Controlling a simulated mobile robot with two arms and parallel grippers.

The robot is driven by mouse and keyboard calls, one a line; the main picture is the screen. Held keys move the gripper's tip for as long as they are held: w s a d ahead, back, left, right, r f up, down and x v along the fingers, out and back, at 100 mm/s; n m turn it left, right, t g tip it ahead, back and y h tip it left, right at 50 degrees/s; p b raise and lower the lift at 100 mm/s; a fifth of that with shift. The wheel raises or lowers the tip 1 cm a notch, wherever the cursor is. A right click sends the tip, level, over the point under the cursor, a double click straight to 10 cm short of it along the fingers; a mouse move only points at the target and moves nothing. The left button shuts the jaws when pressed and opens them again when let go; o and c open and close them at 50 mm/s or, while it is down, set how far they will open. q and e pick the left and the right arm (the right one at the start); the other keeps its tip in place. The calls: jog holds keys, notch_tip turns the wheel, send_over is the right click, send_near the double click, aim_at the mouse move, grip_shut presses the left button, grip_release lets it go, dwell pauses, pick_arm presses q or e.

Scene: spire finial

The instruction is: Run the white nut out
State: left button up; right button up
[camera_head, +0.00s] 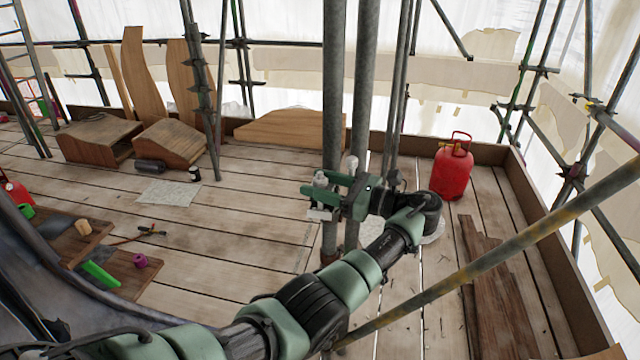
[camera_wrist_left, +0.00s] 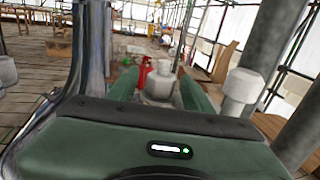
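My left gripper (camera_head: 318,186) reaches in from the right of the poles, level with them, its green fingers pointing left. A white nut (camera_wrist_left: 160,82) stands between the two fingers in the left wrist view, close to both. The frames do not show clearly whether the fingers touch it. In the head view a small white piece (camera_head: 320,180) shows at the fingertips. A similar white fitting (camera_wrist_left: 243,90) stands just right of the gripper in the wrist view. Another white piece (camera_head: 350,163) shows above the gripper in the head view. My right gripper is not in view.
Two thick grey poles (camera_head: 335,90) rise beside the gripper. A shiny metal column (camera_wrist_left: 91,50) stands close at left in the wrist view. A red gas bottle (camera_head: 452,170) stands on the plank floor at right. A rusty tube (camera_head: 500,255) crosses the lower right.

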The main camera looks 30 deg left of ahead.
aim_at(327, 187)
pick_arm(q)
jog(key=shift+d, duration=0.15)
jog(key=shift+d+f+b, duration=0.15)
jog(key=shift+d+b, duration=0.15)
jog(key=d+b, duration=0.3)
jog(key=d, duration=0.3)
jog(key=shift+w+d, duration=0.2)
jog(key=shift+d, duration=0.3)
